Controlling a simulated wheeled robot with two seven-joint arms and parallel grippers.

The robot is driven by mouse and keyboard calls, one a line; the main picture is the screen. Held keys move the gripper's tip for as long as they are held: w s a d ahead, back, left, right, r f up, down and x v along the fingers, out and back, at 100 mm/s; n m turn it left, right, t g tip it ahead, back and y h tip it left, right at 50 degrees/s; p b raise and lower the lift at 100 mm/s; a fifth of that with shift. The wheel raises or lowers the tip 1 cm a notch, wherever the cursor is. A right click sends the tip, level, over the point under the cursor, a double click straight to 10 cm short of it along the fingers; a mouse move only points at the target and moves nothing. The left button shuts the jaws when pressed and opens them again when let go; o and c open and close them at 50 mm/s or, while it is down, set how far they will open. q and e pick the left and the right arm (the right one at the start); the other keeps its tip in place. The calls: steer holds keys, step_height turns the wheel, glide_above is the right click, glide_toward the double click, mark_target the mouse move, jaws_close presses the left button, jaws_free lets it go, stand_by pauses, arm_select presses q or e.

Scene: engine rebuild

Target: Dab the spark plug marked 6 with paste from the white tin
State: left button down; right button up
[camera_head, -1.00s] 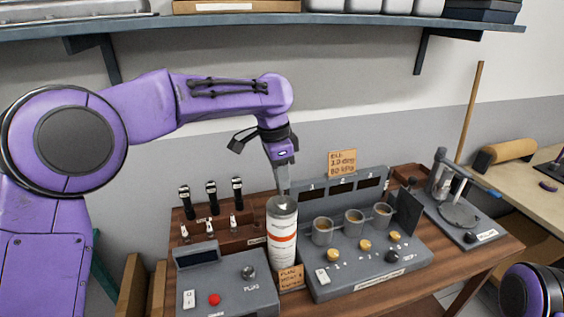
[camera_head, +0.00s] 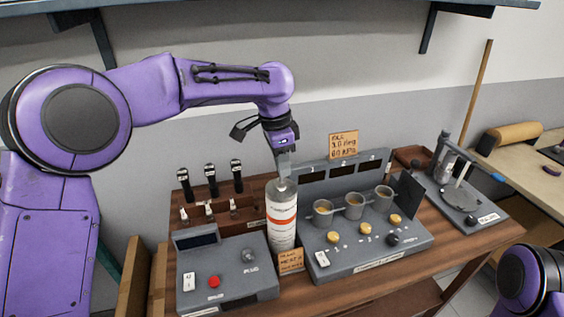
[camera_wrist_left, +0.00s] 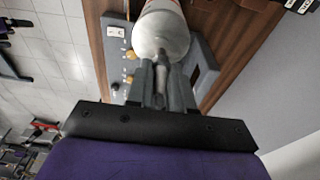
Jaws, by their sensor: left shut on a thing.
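My left gripper (camera_head: 283,178) points down at the top of a tall white canister with a red band (camera_head: 282,228). In the left wrist view, its fingers (camera_wrist_left: 162,78) are shut on a slim dark grey piece (camera_wrist_left: 162,68), whose end overlaps the canister's round grey top (camera_wrist_left: 162,35). Whether the piece touches or belongs to the canister I cannot tell. Several small pale plug-like parts (camera_head: 209,210) stand in a wooden rack (camera_head: 247,217) at left, with black-topped ones (camera_head: 210,175) behind. I cannot read a 6 on any. My right gripper is out of view.
A grey box with a red button (camera_head: 237,283) stands left of the canister. A grey console with cups and yellow knobs (camera_head: 375,265) stands close at right. A small cardboard sign (camera_head: 290,261) is at the canister's foot. A grey stand (camera_head: 480,219) is farther right.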

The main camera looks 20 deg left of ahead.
arm_select(q)
steer(key=shift+s, duration=0.15)
steer(key=shift+f, duration=0.35)
steer(key=shift+f, duration=0.2)
stand_by(1.1)
step_height(320, 180, up, 2)
steer(key=shift+r, duration=2.55)
steer(key=shift+f, duration=0.1)
